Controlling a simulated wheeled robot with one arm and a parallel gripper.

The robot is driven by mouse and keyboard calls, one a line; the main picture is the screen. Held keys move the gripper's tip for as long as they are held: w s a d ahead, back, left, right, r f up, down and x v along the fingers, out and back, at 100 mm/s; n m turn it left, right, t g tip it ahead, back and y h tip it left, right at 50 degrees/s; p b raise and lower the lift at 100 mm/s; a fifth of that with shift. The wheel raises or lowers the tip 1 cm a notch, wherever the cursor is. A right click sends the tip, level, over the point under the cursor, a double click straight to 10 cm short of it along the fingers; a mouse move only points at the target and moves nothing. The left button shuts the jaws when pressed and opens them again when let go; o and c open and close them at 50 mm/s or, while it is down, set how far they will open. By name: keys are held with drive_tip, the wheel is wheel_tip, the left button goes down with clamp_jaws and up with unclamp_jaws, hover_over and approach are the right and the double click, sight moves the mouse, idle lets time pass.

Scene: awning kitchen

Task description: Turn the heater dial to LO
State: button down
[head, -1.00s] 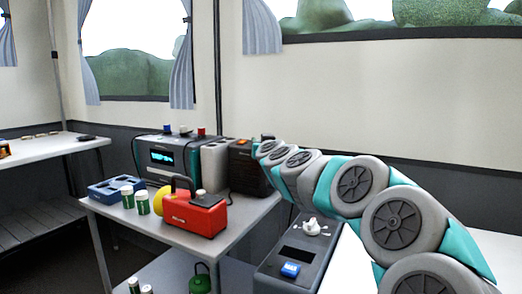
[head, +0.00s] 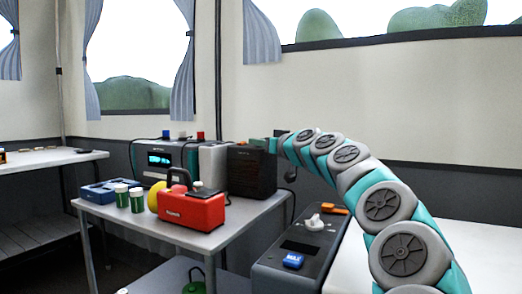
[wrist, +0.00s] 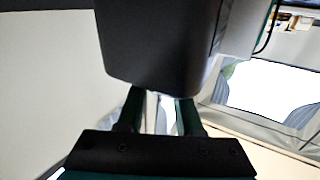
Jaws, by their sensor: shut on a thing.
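The heater appears to be the dark box with a slatted front (head: 251,173) at the right end of the grey table. My gripper (head: 272,144) is at its top right edge in the head view. In the wrist view a large dark body (wrist: 158,45), likely the heater, fills the upper middle, and my gripper's two fingers (wrist: 160,108) reach up to its edge. Their tips are hidden behind it, with a gap between them lower down. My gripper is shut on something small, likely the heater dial. The dial and its LO mark are hidden.
A red case (head: 191,209), green-and-white cans (head: 137,200) and a blue tray (head: 103,191) share the grey table (head: 205,240). A teal unit (head: 158,160) stands behind. A dark grey box (head: 290,262) with a white knob (head: 314,223) lies below my arm.

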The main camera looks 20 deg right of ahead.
drive_tip(key=shift+n+y+b, duration=0.3)
drive_tip(key=shift+y+b, duration=0.1)
idle(0.3)
drive_tip(key=c, duration=0.6)
unclamp_jaws()
drive_tip(key=shift+o, duration=0.2)
drive_tip(key=s+d, duration=0.1)
drive_tip(key=s, duration=0.6)
drive_tip(key=shift+s+d, duration=0.25)
drive_tip(key=shift+s, duration=0.05)
